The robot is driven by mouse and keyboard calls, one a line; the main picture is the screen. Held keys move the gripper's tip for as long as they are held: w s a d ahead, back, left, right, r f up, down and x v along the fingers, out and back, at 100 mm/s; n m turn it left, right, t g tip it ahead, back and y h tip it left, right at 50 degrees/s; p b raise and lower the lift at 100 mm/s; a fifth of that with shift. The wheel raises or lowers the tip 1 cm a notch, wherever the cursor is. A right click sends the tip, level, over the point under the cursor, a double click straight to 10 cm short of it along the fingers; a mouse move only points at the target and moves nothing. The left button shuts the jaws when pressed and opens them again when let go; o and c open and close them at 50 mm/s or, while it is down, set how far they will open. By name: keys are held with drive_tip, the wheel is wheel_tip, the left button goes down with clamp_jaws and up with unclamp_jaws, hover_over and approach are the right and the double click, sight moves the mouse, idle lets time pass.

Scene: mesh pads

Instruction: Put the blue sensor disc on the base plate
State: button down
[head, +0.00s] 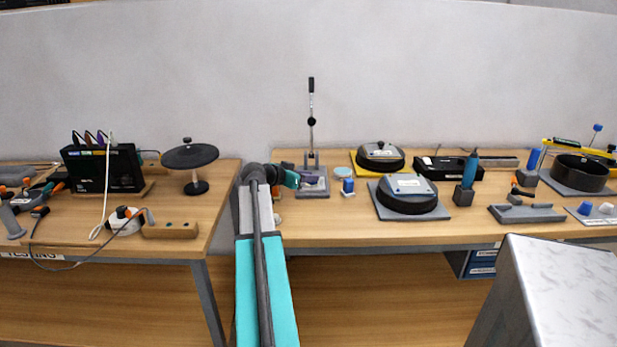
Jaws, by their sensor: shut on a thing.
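My gripper (299,181) reaches over the near left part of the right-hand table. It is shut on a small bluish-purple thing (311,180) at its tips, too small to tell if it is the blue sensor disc. A pale blue round disc (343,171) lies to the right of my gripper. A grey plate (314,192) carries an upright lever stand, just beyond and beside my gripper. I cannot tell whether this is the base plate. I cannot tell whether the held thing touches the plate.
A small blue block (348,185) stands right of the plate. Round black-rimmed fixtures (408,195) sit farther right. The lever (311,115) rises high behind my gripper. A gap separates the left table (185,215). A grey marble-topped box (560,285) stands at the front right.

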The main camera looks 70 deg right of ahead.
drive_tip(key=shift+f, duration=0.15)
drive_tip(key=c, duration=1.6)
unclamp_jaws()
drive_tip(key=shift+o, duration=0.2)
drive_tip(key=shift+r, duration=0.2)
drive_tip(key=v, duration=1.2)
drive_tip(key=shift+b, duration=0.45)
drive_tip(key=shift+d+r, duration=0.1)
